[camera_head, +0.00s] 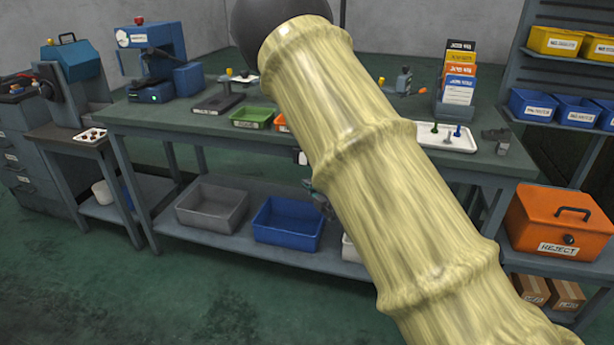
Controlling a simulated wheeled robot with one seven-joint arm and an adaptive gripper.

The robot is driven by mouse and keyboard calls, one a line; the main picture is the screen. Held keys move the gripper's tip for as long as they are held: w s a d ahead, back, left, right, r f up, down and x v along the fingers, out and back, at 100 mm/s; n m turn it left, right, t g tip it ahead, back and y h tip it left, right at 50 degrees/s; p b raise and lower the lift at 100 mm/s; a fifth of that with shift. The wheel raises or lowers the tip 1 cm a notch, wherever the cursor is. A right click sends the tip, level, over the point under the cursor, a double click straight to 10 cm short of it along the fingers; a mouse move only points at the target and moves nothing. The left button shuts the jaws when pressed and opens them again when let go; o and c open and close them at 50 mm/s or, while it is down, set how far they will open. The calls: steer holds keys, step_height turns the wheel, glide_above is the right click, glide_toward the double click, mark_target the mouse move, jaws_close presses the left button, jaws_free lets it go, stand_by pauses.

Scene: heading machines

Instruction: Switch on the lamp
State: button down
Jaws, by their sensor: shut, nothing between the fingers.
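No lamp can be made out in this view. A dark round shape (280,28) stands at the top behind the end of my pale, bamboo-like arm link; I cannot tell whether it is part of my arm. The link crosses the picture from top middle to lower right and hides the middle of the workbench (222,130). A small grey part that looks like my gripper (320,203) shows at the link's left edge, in front of the bench's underside. It is shut and empty, and mostly hidden.
A blue machine (152,58) with a green light stands on the bench's left end. A green tray (252,118), a card rack (458,82) and a white tray (446,138) are on top. Bins sit on the lower shelf. An orange reject box (558,222) stands right. Floor is free lower left.

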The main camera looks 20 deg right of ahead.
steer(key=d+x, duration=0.2)
steer(key=x, duration=1)
steer(key=shift+w+d, duration=0.3)
steer(key=shift+d, duration=0.1)
steer(key=shift+f, duration=0.1)
